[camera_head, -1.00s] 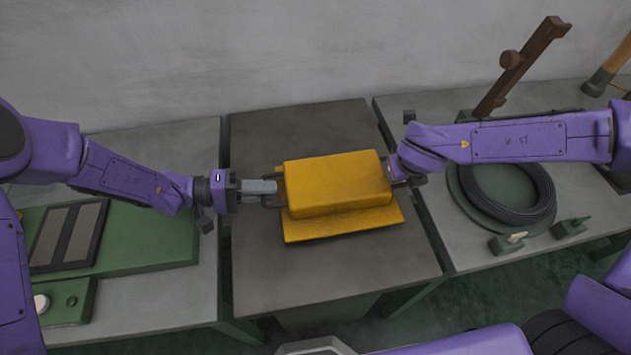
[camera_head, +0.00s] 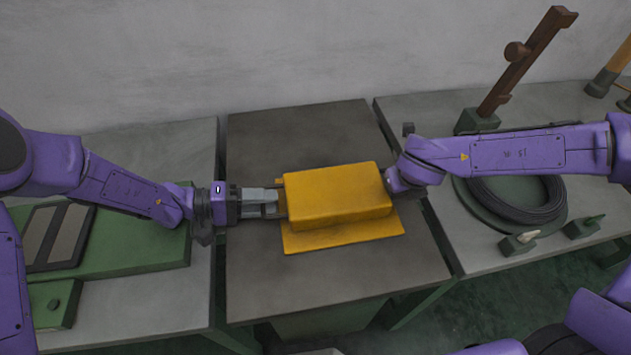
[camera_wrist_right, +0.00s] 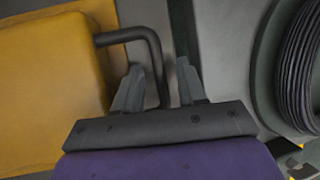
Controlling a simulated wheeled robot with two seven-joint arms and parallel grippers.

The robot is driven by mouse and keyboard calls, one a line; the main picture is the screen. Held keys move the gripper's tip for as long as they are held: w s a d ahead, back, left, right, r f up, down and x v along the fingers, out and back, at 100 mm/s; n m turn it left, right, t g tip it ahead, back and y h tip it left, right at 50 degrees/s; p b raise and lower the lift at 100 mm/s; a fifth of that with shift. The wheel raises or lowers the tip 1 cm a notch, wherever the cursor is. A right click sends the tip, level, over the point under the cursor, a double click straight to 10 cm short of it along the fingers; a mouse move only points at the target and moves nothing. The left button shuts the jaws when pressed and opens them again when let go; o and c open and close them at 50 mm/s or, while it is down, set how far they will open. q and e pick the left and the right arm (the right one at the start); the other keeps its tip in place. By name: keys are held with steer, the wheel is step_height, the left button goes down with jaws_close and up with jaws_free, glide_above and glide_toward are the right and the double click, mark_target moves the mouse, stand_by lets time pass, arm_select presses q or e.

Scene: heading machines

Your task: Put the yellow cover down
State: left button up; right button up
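The yellow cover (camera_head: 335,192) is a box shape over the dark grey middle table top. A flat yellow plate (camera_head: 345,232) shows under its front edge. My left gripper (camera_head: 272,203) is at the cover's left side, its fingers apart; the handle there is mostly hidden. My right gripper (camera_wrist_right: 158,88) is at the cover's right side. In the right wrist view, its fingers stand open on either side of the cover's dark bar handle (camera_wrist_right: 152,45), with gaps visible. The cover's right end is partly hidden by my right wrist in the head view.
The middle table (camera_head: 300,285) is clear around the cover. The right table holds a black cable coil (camera_head: 515,200), a brown post (camera_head: 525,65) and small green blocks (camera_head: 518,244). A green board (camera_head: 130,240) lies on the left table. A wall stands behind.

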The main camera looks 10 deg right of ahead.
arm_select(q)
step_height(320, 180, up, 10)
steer(key=shift+f, duration=0.1)
arm_select(e)
steer(key=shift+d, duration=0.1)
steer(key=shift+r, duration=0.25)
steer(key=v, duration=0.7)
steer(key=shift+s+r, duration=0.2)
steer(key=shift+s, duration=0.05)
